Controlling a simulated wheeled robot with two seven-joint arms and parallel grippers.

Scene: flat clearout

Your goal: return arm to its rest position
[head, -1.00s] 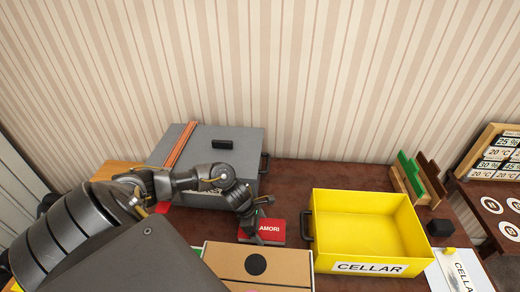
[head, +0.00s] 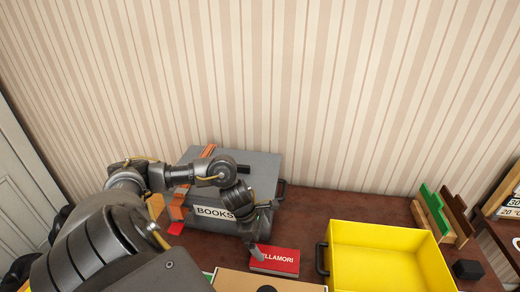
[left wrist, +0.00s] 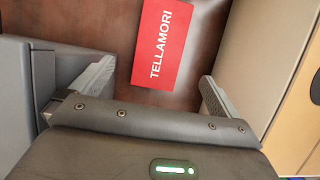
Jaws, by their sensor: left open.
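My left arm reaches in from the left in the head view. Its gripper (head: 260,250) points down beside the left end of a red book marked TELLAMORI (head: 278,262). In the left wrist view the jaws (left wrist: 155,85) stand wide apart with nothing between them. The red book (left wrist: 163,42) lies flat on the brown table beyond the fingertips, apart from them. My right gripper is not in view.
A grey box labelled BOOKS (head: 255,168) stands behind the gripper, close to the arm. A yellow CELLAR crate (head: 385,236) is at right, empty where visible. A cardboard box (head: 232,281) lies in front. Bare table (head: 345,204) shows behind the crate.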

